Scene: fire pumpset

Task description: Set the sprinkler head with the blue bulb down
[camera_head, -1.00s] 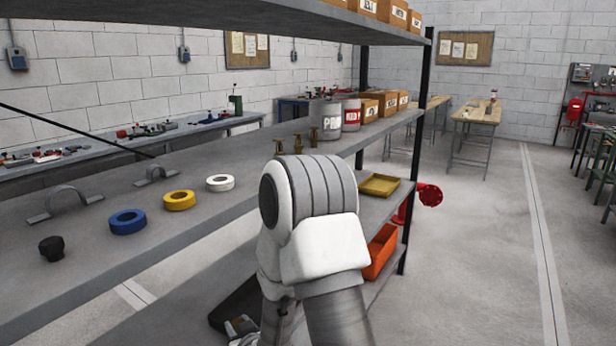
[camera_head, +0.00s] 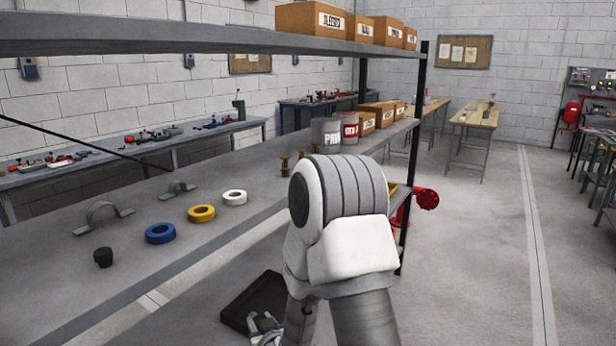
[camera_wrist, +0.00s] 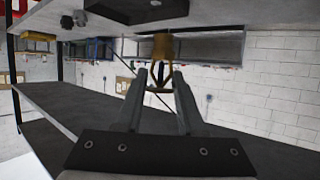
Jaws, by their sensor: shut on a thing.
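In the wrist view, a brass sprinkler head (camera_wrist: 163,48) sits between the fingertips of my gripper (camera_wrist: 160,84), which is shut on it. A thin dark bulb shows inside its frame; I cannot tell its colour.
Blue tape (camera_head: 160,233), yellow tape (camera_head: 201,213), white tape (camera_head: 235,198), a black cap (camera_head: 103,257) and pipe clamps (camera_head: 104,215) lie on the shelf. Grey cans (camera_head: 325,135) stand behind my arm. An upper shelf (camera_head: 200,30) hangs above. A dark tray (camera_head: 255,300) is lower down.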

